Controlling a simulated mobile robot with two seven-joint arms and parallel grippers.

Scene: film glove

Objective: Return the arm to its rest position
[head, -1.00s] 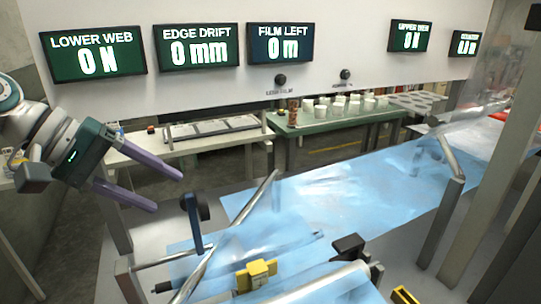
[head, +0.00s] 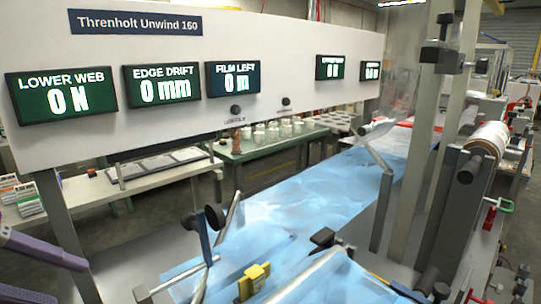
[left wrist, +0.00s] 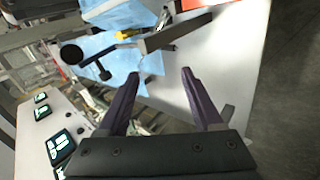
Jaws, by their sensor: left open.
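My left gripper shows in the left wrist view (left wrist: 160,82) with its two purple fingers spread apart and nothing between them. In the head view only its purple fingers (head: 40,252) show, at the lower left edge, clear of the machine. The rest of that arm is outside the head view. My right gripper is not in view.
The unwind machine has a white panel with green displays (head: 60,93). Blue film (head: 330,185) runs along its bed, with a yellow clamp (head: 253,281) and a dark round knob (head: 215,217) near the front. A green table (head: 262,148) stands behind.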

